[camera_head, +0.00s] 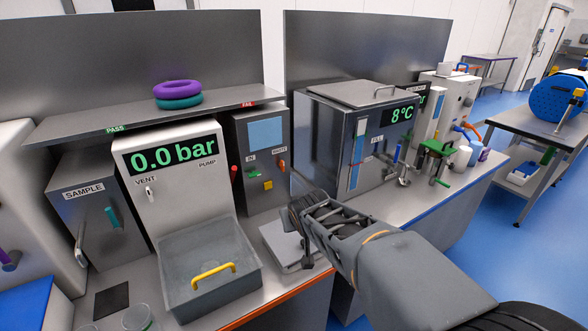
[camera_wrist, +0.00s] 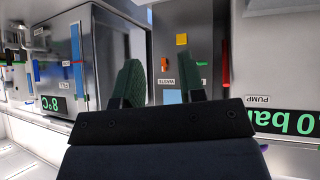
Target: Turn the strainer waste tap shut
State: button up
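The waste tap (camera_head: 282,166) is a small orange handle standing upright under a "WASTE" label on the grey strainer box (camera_head: 262,202). In the wrist view, which is upside down, the orange handle (camera_wrist: 164,64) shows upright between my two fingers and beyond them. My gripper (camera_head: 291,216) is in front of and below the box's right side, apart from the tap. Its two dark green-tipped fingers (camera_wrist: 162,88) are spread with nothing between them. The green "IN" handle (camera_head: 253,174) lies level to the left of the waste tap.
A red lever (camera_head: 234,175) is on the box's left edge and a yellow square (camera_head: 268,185) is below the taps. A pump unit (camera_head: 170,160) with a grey tub (camera_head: 190,290) stands left. A steel "8°C" tank (camera_head: 330,135) stands close on the right.

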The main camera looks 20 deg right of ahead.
jog(key=w+d+t+b, duration=0.2)
jog(key=w+d+t, duration=0.35)
jog(key=w, duration=0.45)
jog(key=n+t+y, duration=0.3)
jog(key=t+y, duration=0.1)
send_near(284, 164)
jog(key=w, duration=0.6)
jog(key=w+a, duration=0.1)
jog(key=w, duration=0.3)
jog(key=shift+b, duration=0.3)
grip_shut()
